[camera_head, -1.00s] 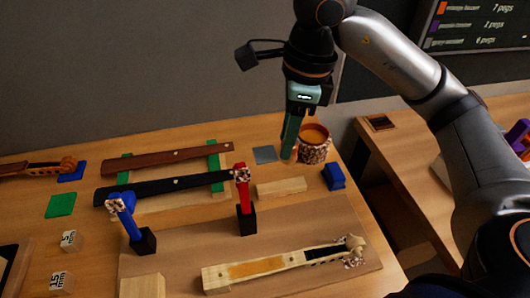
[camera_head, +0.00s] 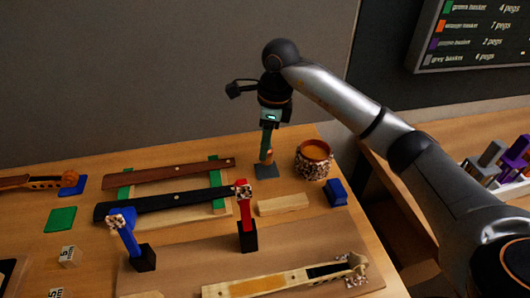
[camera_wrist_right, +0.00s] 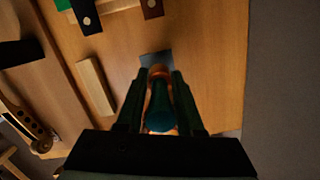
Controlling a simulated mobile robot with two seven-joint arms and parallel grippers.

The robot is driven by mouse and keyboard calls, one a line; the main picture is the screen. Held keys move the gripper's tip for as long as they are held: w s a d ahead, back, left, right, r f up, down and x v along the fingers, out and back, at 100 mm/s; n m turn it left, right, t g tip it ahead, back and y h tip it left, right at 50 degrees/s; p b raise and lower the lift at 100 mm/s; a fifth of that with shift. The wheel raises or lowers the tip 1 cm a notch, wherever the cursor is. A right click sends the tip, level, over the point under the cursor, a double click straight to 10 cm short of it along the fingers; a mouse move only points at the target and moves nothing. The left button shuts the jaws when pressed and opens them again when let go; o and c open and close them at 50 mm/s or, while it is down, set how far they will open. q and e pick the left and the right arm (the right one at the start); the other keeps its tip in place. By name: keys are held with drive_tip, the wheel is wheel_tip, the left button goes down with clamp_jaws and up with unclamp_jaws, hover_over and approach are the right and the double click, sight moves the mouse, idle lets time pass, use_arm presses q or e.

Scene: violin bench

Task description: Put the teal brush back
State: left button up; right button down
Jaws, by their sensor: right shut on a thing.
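My right gripper (camera_head: 268,152) points down at the back of the bench, just left of the patterned pot (camera_head: 313,163) with orange contents. It is shut on the teal brush, whose round teal end (camera_wrist_right: 160,114) shows between the fingers in the right wrist view. The brush's lower part is mostly hidden by the fingers in the head view. The gripper stands over a small grey pad (camera_head: 266,172), which also shows beyond the fingertips in the right wrist view (camera_wrist_right: 155,59). I cannot tell whether the brush touches the pad. My left gripper is not in view.
A pale wood block (camera_head: 283,205) and a blue block (camera_head: 337,192) lie in front of the pot. Brown (camera_head: 180,174) and black (camera_head: 165,209) fingerboards rest to the left. Red (camera_head: 243,204) and blue (camera_head: 125,232) upright tools stand nearer. A violin neck (camera_head: 280,281) lies in front.

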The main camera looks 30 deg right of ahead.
drive_tip(key=shift+f, duration=1.35)
drive_tip(key=shift+s, duration=0.1)
drive_tip(key=shift+f, duration=0.15)
drive_tip(key=c, duration=0.5)
unclamp_jaws()
drive_tip(key=shift+c, duration=0.2)
wheel_tip(320, 180, up, 12)
drive_tip(key=d, duration=0.1)
drive_tip(key=shift+s+d+p, duration=0.2)
drive_tip(key=shift+s+p, duration=0.2)
